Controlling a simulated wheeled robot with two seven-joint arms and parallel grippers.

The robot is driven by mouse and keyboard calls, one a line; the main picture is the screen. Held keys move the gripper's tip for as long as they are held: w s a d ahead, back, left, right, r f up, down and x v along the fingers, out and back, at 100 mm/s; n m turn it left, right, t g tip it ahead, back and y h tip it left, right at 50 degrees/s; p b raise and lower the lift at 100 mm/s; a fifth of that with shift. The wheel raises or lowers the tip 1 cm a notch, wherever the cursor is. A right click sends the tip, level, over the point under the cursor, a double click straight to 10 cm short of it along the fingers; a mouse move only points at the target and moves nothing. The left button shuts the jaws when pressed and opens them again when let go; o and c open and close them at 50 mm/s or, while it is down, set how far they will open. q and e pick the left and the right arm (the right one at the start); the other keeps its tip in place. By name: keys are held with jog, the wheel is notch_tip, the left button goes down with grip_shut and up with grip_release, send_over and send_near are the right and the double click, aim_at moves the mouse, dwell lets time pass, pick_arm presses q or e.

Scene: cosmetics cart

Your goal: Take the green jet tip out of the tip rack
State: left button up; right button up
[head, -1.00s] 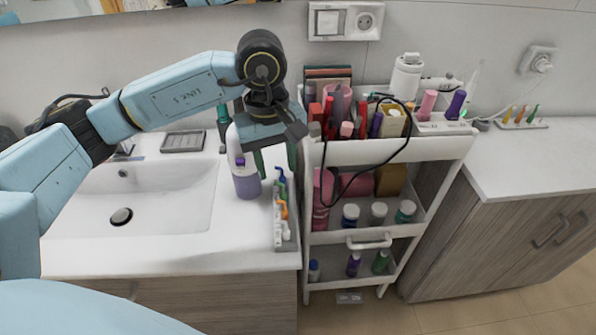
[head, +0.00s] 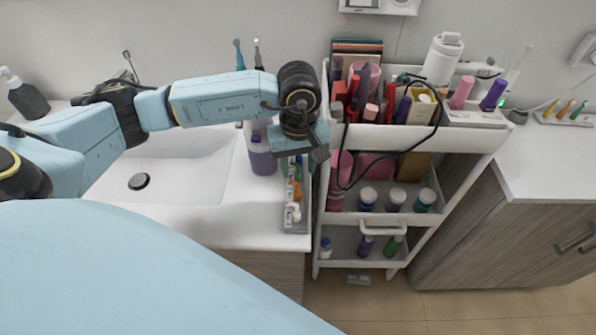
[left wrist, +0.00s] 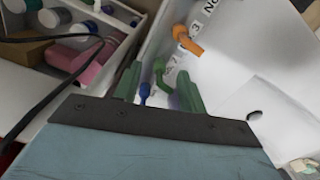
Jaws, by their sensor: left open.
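The tip rack (head: 295,242) is a narrow grey tray with numbered labels on the right edge of the sink counter. Orange and white tips show in its near part. In the left wrist view, a hooked green jet tip (left wrist: 160,68) stands between my two green fingers, with a blue tip (left wrist: 145,90) close by and an orange tip (left wrist: 186,38) farther along the rack. My left gripper (head: 293,165) points down over the rack's far end. It is open, its fingers (left wrist: 160,92) on either side of the green tip; contact cannot be told. My right gripper is out of view.
A purple bottle (head: 262,155) stands just left of the gripper. A white cart (head: 420,138) full of cosmetics stands close on the right, with a black cable (head: 440,110) looping over it. The sink basin (head: 185,170) at the left is clear.

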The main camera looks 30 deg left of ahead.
pick_arm(q)
notch_tip(320, 180, down, 2)
jog(key=shift+f, duration=0.15)
grip_shut()
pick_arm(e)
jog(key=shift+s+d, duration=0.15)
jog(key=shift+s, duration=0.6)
